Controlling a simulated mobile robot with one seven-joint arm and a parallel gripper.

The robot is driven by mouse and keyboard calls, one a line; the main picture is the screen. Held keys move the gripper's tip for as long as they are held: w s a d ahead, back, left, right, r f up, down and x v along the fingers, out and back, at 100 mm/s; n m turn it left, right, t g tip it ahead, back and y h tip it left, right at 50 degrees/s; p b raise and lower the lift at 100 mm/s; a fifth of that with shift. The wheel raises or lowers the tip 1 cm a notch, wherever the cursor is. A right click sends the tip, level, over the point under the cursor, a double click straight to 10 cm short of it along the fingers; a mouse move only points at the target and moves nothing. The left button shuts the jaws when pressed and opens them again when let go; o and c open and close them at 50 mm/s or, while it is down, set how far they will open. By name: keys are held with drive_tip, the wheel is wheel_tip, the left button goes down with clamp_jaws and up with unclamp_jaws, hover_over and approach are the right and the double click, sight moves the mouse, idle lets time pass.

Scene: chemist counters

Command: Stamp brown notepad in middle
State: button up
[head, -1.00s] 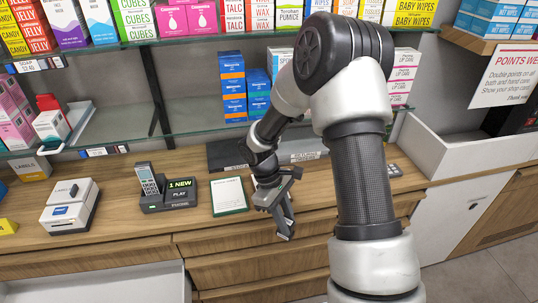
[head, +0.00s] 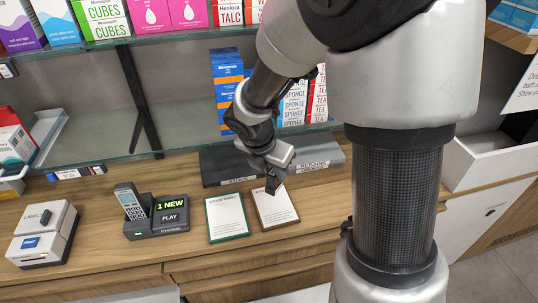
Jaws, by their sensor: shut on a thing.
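The brown-edged notepad (head: 287,203) lies on the wooden counter, its white sheet facing up. My gripper (head: 273,188) is over the upper part of this notepad, pointing down. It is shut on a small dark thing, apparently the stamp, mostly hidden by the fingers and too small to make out. I cannot tell whether it touches the paper. No clear mark shows on the sheet's visible part. A green-edged notepad (head: 228,217) lies just left of the brown one.
A phone with its base (head: 157,214) and a white label printer (head: 43,233) stand to the left. Dark and grey labelled trays (head: 222,164) lie behind the notepads. A glass shelf (head: 180,147) with boxes hangs above. My arm hides the counter's right part.

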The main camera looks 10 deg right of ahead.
drive_tip(key=shift+w+f, duration=0.1)
drive_tip(key=shift+w, duration=0.15)
drive_tip(key=shift+s+f+b, duration=0.2)
drive_tip(key=shift+f+b, duration=0.7)
drive_tip(key=shift+b, duration=0.2)
wheel_tip(320, 180, down, 4)
drive_tip(key=b, duration=0.4)
drive_tip(key=shift+r, duration=0.1)
drive_tip(key=shift+f+b, duration=0.3)
drive_tip(key=shift+f, duration=0.3)
idle(0.9)
wheel_tip(320, 180, up, 7)
drive_tip(key=p, duration=0.7)
drive_tip(key=shift+r, duration=0.1)
